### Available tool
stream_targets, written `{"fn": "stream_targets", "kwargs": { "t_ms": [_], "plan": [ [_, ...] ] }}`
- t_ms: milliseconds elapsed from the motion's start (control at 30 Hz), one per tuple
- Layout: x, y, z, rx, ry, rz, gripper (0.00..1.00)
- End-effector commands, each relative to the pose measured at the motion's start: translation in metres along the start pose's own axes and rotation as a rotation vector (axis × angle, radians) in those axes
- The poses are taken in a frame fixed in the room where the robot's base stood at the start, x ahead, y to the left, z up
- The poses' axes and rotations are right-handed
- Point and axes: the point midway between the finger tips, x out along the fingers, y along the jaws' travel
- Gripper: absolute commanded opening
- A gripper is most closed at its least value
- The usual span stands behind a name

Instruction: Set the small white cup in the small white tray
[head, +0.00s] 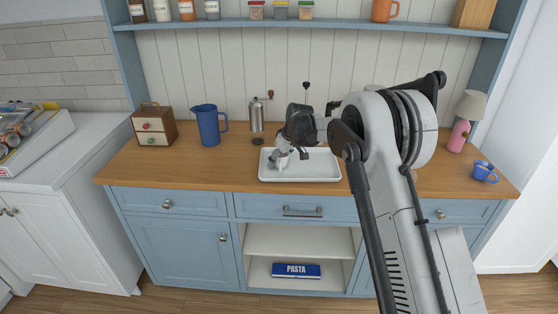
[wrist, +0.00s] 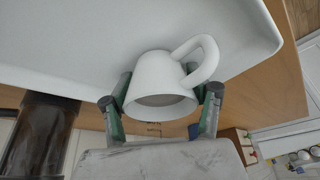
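The small white cup (wrist: 153,72) is between the two fingers of my gripper (wrist: 160,106) in the wrist view. Both fingers appear to press its sides. Its mouth faces the wrist camera, and its handle points up and right in that picture. The small white tray (head: 318,174) lies on the wooden counter, and its pale surface (wrist: 90,35) fills the upper wrist view behind the cup. In the head view my gripper (head: 282,160) is low over the tray's left part. The cup is small and hard to make out there. I cannot tell whether it touches the tray.
A blue pitcher (head: 209,127) and a small drawer box (head: 153,126) stand left of the tray. A metal grinder (head: 257,115) stands behind it. The tray's right half looks clear.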

Motion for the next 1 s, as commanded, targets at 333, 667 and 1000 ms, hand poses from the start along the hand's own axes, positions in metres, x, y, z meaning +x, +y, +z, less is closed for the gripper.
{"fn": "stream_targets", "kwargs": {
  "t_ms": [333,667,1000],
  "plan": [
    [-0.001,0.0,0.0,0.0,0.0,0.0,0.7],
    [-0.035,0.0,-0.001,0.0,0.0,0.0,0.7],
    [-0.1,0.0,-0.001,0.001,0.0,0.001,0.7]
  ]
}}
